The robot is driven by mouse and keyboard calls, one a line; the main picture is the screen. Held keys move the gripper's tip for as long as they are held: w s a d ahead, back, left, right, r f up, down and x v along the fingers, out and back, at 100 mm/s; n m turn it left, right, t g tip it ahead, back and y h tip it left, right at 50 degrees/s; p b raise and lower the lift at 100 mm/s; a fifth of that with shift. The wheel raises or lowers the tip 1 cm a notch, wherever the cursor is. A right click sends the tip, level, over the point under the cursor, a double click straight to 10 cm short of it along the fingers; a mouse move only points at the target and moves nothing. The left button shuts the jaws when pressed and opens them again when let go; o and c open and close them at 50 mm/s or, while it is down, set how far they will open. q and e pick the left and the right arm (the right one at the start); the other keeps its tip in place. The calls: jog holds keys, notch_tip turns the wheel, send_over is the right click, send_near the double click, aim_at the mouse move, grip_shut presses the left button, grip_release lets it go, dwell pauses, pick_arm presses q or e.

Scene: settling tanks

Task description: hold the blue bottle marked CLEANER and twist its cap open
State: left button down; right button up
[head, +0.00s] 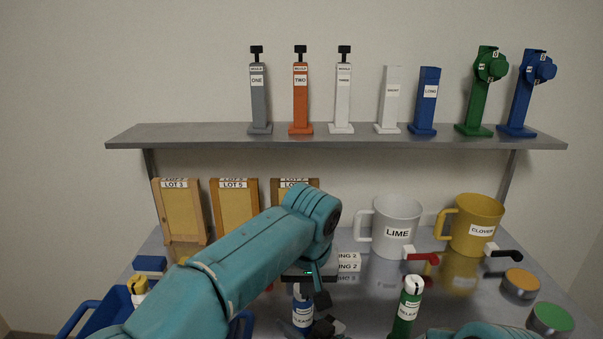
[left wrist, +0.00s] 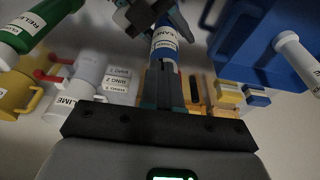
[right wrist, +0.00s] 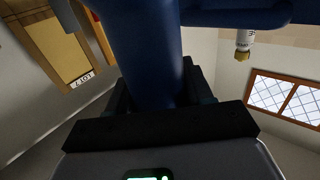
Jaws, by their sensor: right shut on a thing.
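The blue bottle (head: 302,314) stands upright at the front middle of the bench; its label is partly readable in the left wrist view (left wrist: 165,40). My right gripper (head: 326,326) is shut on its body, and the blue body (right wrist: 145,60) fills the space between the fingers in the right wrist view. My left gripper (head: 312,288) is right above the bottle, pointing down. Its fingers (left wrist: 164,92) look a little apart at the bottle's top. The cap is mostly hidden by them, so contact with it cannot be seen.
A green bottle (head: 407,312) with a white top stands to the right. A blue tray (head: 85,318) with a yellow-capped bottle (head: 138,287) is at left. The LIME mug (head: 390,215) and yellow CLOVER mug (head: 478,215) stand behind, under a shelf (head: 340,138).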

pick_arm(q)
jog(key=shift+s+d, duration=0.1)
dwell(0.4)
jog(key=w+v, duration=0.1)
jog(key=v, duration=0.5)
dwell(0.3)
jog(key=shift+d+r, duration=0.1)
jog(key=shift+r, duration=0.05)
jog(key=a+m+h, duration=0.1)
jog(key=a+m, duration=0.4)
jog(key=m, duration=0.1)
notch_tip(320, 180, down, 6)
jog(key=shift+w+d, duration=0.3)
jog(key=shift+w, duration=0.15)
